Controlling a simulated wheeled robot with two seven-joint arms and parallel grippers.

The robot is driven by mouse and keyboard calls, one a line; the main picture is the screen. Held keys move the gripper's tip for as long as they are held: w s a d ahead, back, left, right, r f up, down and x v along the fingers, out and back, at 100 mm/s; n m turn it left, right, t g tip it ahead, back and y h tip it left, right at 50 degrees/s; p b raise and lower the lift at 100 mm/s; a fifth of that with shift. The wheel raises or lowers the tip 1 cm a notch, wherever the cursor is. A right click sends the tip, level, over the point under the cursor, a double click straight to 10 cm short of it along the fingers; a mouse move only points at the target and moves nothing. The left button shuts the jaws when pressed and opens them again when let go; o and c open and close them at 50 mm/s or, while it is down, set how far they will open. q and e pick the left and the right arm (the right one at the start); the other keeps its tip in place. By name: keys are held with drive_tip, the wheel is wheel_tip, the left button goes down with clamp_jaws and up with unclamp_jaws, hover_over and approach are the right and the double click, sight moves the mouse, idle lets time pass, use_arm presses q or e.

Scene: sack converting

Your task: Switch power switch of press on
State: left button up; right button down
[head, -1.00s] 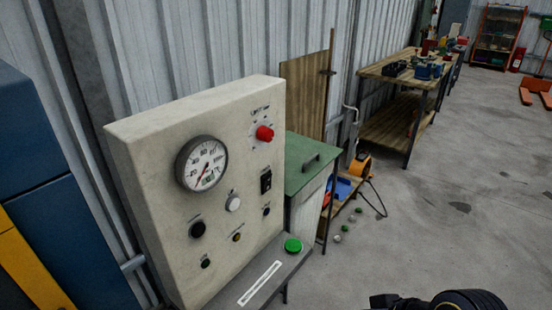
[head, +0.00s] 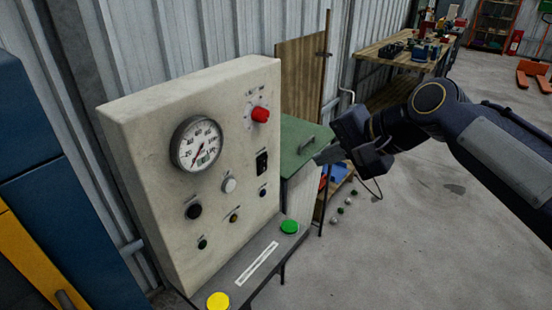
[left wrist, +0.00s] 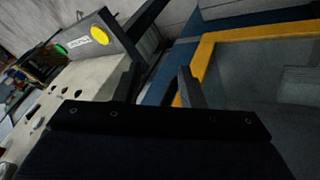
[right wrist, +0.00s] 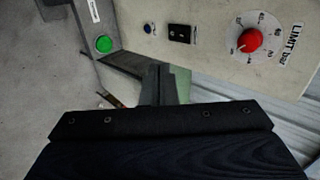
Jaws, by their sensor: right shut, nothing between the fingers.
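The press control panel (head: 140,150) is a cream upright box with a round gauge, a red knob and small round buttons. The black rocker switch (head: 262,163) sits below the red knob (head: 260,115); I cannot read its position. In the right wrist view the switch (right wrist: 180,34) shows ahead, beyond the fingertips. My right gripper (head: 320,158) is shut and empty, right of the panel and apart from it. My left gripper (left wrist: 157,85) is open and empty in the left wrist view, with the panel face to its left; it is not in the head view.
A ledge (head: 238,275) below the panel carries a green button (head: 290,227) and a yellow button (head: 218,301). A green cabinet (head: 300,150) stands close behind my right gripper. A blue and yellow machine (head: 40,180) is at the left. Open floor lies to the right.

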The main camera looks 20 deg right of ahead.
drive_tip(key=shift+w+r, duration=0.1)
drive_tip(key=shift+r, duration=0.1)
drive_tip(key=p, duration=0.2)
approach(264, 164)
drive_tip(key=x, duration=0.5)
drive_tip(key=shift+d+f, duration=0.15)
drive_tip(key=shift+f, duration=0.1)
drive_tip(key=shift+w+a, duration=0.2)
drive_tip(key=shift+a, duration=0.05)
